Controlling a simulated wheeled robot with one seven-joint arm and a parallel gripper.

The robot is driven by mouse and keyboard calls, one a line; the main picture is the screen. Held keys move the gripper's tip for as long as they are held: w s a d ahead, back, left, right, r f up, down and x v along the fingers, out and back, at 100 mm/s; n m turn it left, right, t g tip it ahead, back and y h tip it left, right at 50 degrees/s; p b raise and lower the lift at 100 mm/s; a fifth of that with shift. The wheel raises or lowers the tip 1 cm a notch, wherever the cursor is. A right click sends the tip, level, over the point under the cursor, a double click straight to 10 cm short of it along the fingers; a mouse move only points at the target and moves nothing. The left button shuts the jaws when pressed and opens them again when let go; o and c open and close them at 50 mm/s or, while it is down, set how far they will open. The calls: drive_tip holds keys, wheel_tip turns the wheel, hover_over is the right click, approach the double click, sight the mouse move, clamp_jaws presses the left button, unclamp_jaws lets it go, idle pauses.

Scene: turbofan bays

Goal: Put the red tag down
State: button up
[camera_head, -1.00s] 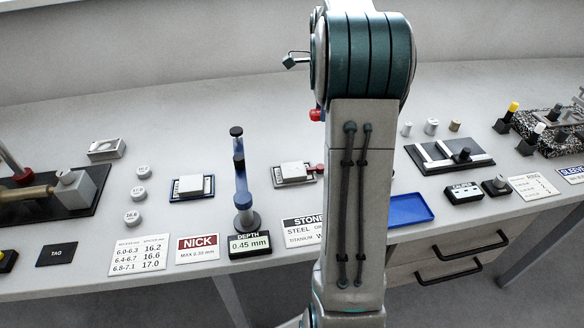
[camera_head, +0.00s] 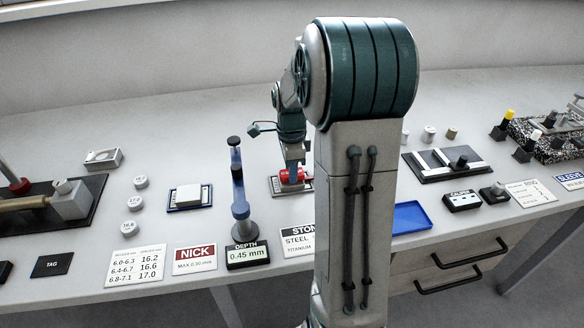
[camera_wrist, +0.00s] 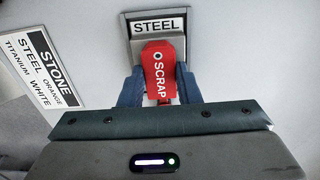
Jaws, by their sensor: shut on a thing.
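The red tag (camera_wrist: 160,70), lettered SCRAP, is held between the two blue fingers of my gripper (camera_wrist: 159,88) in the wrist view. It also shows as a red piece in the head view (camera_head: 291,175). My gripper (camera_head: 292,180) is shut on it at the grey block (camera_wrist: 148,46) on the plate lettered STEEL (camera_wrist: 156,25). The tag covers part of the block; I cannot tell whether it touches it. A black pad lettered TAG (camera_head: 52,265) lies bare at the left front of the bench.
A blue depth gauge (camera_head: 239,195) stands just left of my gripper. Another block on a plate (camera_head: 190,197) lies farther left. The STONE card (camera_head: 299,239) lies in front. A blue tray (camera_head: 411,217) is to the right, partly behind my arm.

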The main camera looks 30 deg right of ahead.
drive_tip(key=shift+f, duration=0.2)
drive_tip(key=o, duration=1)
drive_tip(key=shift+c, duration=0.2)
wheel_tip(320, 180, up, 12)
drive_tip(key=s+a+f+n+t, duration=0.1)
drive_tip(key=s+a+n, duration=0.6)
drive_tip(key=s+n, duration=0.2)
drive_tip(key=s+a+f+n+t, duration=0.1)
drive_tip(key=s+a+f+n, duration=0.1)
drive_tip(key=s+a+n, duration=0.4)
drive_tip(key=s+n, duration=0.3)
drive_tip(key=n, duration=0.3)
drive_tip(key=shift+s+a+f+t, duration=0.25)
drive_tip(key=shift+s+a+t, duration=0.1)
drive_tip(key=shift+a+t, duration=0.05)
